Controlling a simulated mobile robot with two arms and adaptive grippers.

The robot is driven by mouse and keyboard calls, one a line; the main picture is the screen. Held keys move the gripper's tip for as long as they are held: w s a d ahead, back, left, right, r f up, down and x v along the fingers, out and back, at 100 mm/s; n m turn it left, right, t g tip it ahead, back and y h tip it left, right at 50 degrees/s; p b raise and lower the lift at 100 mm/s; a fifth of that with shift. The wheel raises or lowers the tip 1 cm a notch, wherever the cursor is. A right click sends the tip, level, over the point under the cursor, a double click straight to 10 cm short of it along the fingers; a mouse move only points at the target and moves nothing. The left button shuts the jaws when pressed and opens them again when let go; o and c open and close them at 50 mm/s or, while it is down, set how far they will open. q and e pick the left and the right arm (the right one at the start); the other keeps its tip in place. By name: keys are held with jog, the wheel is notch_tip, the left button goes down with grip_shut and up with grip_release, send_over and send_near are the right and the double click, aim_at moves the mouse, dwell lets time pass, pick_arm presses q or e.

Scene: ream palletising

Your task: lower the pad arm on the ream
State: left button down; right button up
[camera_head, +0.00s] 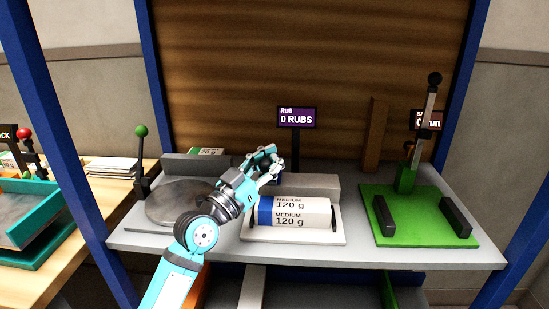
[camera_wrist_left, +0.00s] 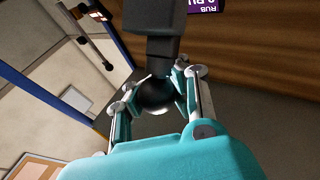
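The ream (camera_head: 300,212), white with a blue end and marked "MEDIUM 120 g", lies on a white tray (camera_head: 250,237) at the centre of the bench. My left gripper (camera_head: 272,160) is above and behind the ream's left end. In the left wrist view its fingers (camera_wrist_left: 158,88) stand on either side of a black ball knob (camera_wrist_left: 155,97). A dark grey bar (camera_wrist_left: 152,22), apparently the pad arm, runs from the top of that view to the knob. Whether the fingers press on the knob does not show. My right gripper is not in view.
A sign (camera_head: 297,117) reading "0 RUBS" stands behind the ream. A round grey plate (camera_head: 180,203) and a green-knobbed lever (camera_head: 141,132) are at left. A green base (camera_head: 420,225) with black blocks and a black-knobbed lever (camera_head: 434,79) is at right.

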pick_arm(q)
jog(key=c, duration=2)
grip_release()
jog(key=shift+a+r, duration=0.15)
jog(key=shift+a, duration=0.2)
jog(key=o, duration=0.5)
jog(key=shift+a+r, duration=0.1)
jog(key=shift+a, duration=0.2)
jog(key=shift+c, duration=0.2)
jog(key=o, duration=0.6)
jog(key=shift+s+a, duration=0.1)
jog(key=shift+c, duration=0.2)
jog(key=shift+s+f, duration=0.25)
jog(key=v, duration=1.1)
jog(key=shift+s+a, duration=0.15)
jog(key=shift+s, duration=0.05)
